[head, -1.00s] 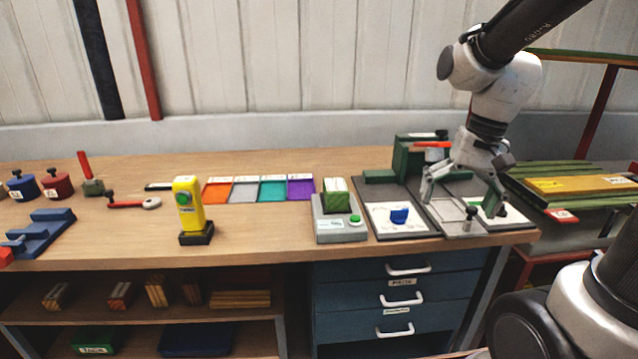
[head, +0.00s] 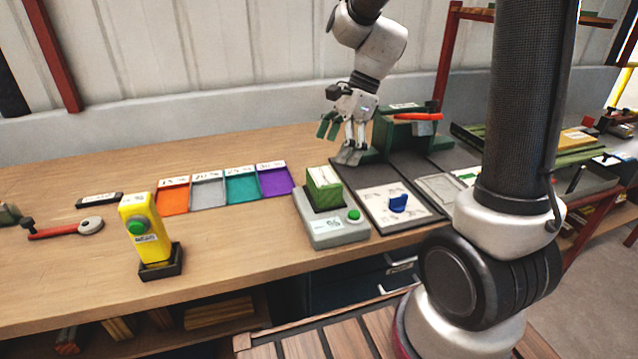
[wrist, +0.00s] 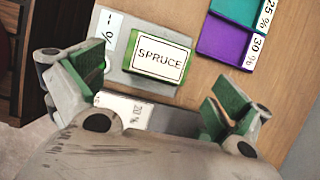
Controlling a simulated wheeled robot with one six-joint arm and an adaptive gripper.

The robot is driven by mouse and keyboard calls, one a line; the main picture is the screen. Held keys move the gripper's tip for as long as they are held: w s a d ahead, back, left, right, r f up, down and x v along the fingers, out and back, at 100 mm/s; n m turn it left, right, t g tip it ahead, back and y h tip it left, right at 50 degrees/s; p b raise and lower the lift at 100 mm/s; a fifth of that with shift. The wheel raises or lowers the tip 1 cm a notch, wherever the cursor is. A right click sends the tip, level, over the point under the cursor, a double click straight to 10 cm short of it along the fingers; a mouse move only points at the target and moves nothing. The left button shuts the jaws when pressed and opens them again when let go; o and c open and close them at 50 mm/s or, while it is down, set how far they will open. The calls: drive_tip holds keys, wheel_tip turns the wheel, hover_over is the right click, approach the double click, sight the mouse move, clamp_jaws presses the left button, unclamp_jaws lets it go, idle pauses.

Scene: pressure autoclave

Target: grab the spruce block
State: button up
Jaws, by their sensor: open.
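The spruce block (head: 322,190) is green with a white top label, and stands on a grey device with a green button (head: 332,230). In the wrist view its label (wrist: 160,57) reads "SPRUCE". My gripper (head: 340,142) is open and empty, in the air behind and above the block in the head view. In the wrist view the fingers of my gripper (wrist: 155,95) are spread to the left and right, with the block ahead between their lines and not touched. The block's lower sides are hidden in the wrist view.
Orange, grey, teal and purple trays (head: 273,180) lie left of the device. A board with a blue knob (head: 398,203) is close on its right. A dark green machine with a red handle (head: 408,125) stands behind. A yellow meter (head: 145,230) stands front left.

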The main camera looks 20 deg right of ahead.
sight(324, 176)
drive_tip(key=shift+a+f, duration=0.2)
drive_tip(key=shift+f, duration=0.3)
drive_tip(key=x, duration=0.6)
drive_tip(key=shift+f, duration=0.4)
drive_tip(key=shift+c, duration=0.2)
drive_tip(key=c, duration=0.9)
